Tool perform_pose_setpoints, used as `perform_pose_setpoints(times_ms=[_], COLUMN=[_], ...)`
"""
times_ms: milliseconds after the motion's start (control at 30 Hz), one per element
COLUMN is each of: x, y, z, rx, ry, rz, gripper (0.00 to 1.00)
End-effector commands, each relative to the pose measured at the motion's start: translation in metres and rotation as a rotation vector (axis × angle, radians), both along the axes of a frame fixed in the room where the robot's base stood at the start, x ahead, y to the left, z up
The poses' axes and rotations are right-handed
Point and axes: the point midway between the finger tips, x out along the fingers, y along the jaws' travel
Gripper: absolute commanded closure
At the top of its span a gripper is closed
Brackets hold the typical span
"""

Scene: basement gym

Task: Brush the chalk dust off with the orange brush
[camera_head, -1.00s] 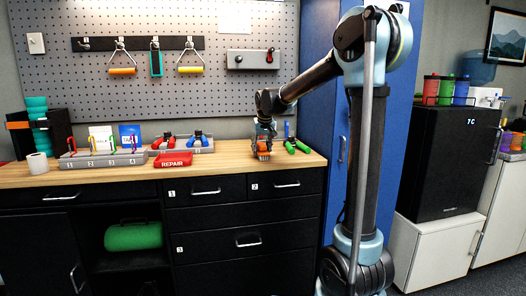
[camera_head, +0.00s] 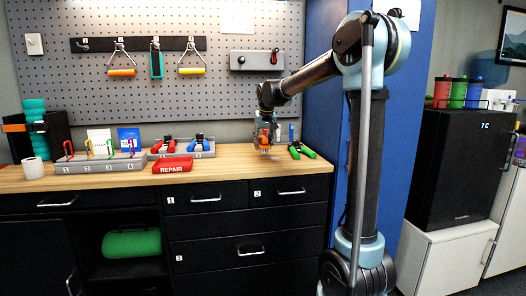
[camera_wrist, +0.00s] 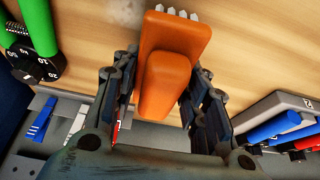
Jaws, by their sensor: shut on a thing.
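My gripper (camera_head: 265,146) is shut on the orange brush (camera_head: 264,139) above the right part of the wooden counter (camera_head: 232,165). In the wrist view the brush (camera_wrist: 165,83) sits between both fingers of my gripper (camera_wrist: 160,95); its pale bristles (camera_wrist: 178,13) stick out at the far end. The brush looks raised off the counter, but its exact height is hard to tell.
Green-handled hand grips (camera_head: 300,151) lie close right of my gripper. To the left are a red REPAIR tray (camera_head: 172,170), a grey rack (camera_head: 203,154) with red and blue grips, and a numbered grey rack (camera_head: 100,166).

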Motion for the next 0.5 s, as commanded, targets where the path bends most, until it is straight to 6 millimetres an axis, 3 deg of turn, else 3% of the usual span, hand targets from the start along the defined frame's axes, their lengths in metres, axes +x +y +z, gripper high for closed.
perform_pose_setpoints(times_ms=[500], x=[0.002], y=[-0.007], z=[0.045], rx=[0.0], ry=[0.0], rz=[-0.009], gripper=[0.97])
